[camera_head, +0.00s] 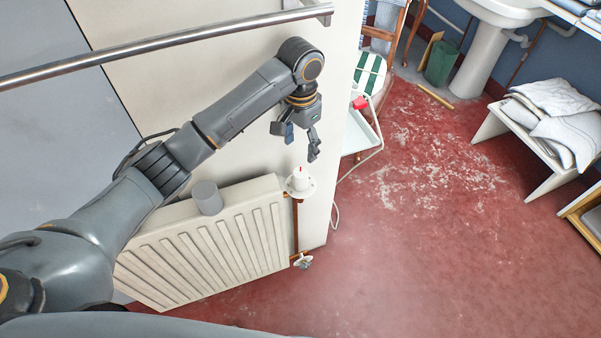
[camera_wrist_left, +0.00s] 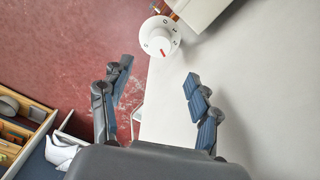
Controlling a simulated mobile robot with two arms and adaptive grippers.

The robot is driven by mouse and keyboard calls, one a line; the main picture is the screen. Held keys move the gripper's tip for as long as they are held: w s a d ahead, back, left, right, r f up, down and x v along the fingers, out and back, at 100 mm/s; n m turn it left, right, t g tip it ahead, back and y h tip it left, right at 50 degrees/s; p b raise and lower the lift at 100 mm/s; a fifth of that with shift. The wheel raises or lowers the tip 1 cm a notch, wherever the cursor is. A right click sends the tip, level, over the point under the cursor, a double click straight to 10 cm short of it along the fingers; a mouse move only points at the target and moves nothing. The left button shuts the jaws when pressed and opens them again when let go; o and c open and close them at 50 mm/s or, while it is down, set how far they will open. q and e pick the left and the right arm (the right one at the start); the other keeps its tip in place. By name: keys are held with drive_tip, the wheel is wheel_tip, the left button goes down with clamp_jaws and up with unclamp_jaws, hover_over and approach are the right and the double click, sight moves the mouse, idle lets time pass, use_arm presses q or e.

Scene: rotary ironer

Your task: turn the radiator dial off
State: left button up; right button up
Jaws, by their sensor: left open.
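The white radiator dial (camera_head: 299,180) sits at the top right corner of the cream radiator (camera_head: 205,245), above a copper pipe. In the left wrist view the round dial (camera_wrist_left: 160,37) shows dark marks around its rim and a red pointer line on its face. My left gripper (camera_head: 297,145) is open and empty, above the dial and apart from it. In the left wrist view its two fingers (camera_wrist_left: 158,98) are spread, with the dial beyond the fingertips. My right gripper is not in view.
A grey cylinder (camera_head: 207,198) stands on the radiator's top edge. A metal rail (camera_head: 160,43) runs along the wall above my arm. A lower valve (camera_head: 302,261) sits at the pipe's foot. A bench with folded linen (camera_head: 555,110) stands at right; the red floor between is clear.

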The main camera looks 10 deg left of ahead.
sight(301, 173)
use_arm(q)
wheel_tip(301, 173, down, 11)
drive_tip(key=shift+f, duration=0.45)
